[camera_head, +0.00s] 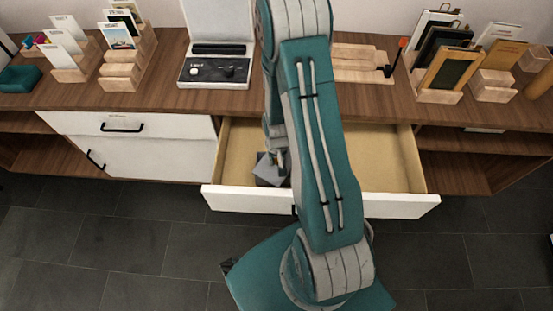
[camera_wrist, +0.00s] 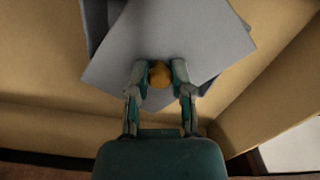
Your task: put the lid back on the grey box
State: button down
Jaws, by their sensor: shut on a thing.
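The grey lid (camera_wrist: 185,35) fills the upper middle of the wrist view, with a round orange-brown knob (camera_wrist: 160,75) on it. My gripper (camera_wrist: 160,68) is shut on that knob, one finger on each side. Darker grey edges of the box (camera_wrist: 94,20) show past the lid at upper left and at right. The lid is turned at an angle to the box. I cannot tell whether it touches the box or hangs above it. In the head view, the grey lid (camera_head: 268,172) shows inside the open drawer, left of my arm; the box is mostly hidden.
The open drawer (camera_head: 398,203) has a pale wooden floor, empty to the right of my arm. Its walls stand close around the box. Card stands (camera_head: 120,70), a white device (camera_head: 215,72) and a wooden tray (camera_head: 365,65) stand on the counter above.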

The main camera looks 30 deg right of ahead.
jog(key=shift+c, duration=2.2)
grip_release()
jog(key=o, duration=0.4)
jog(key=shift+o, duration=0.2)
jog(key=shift+r, duration=3.45)
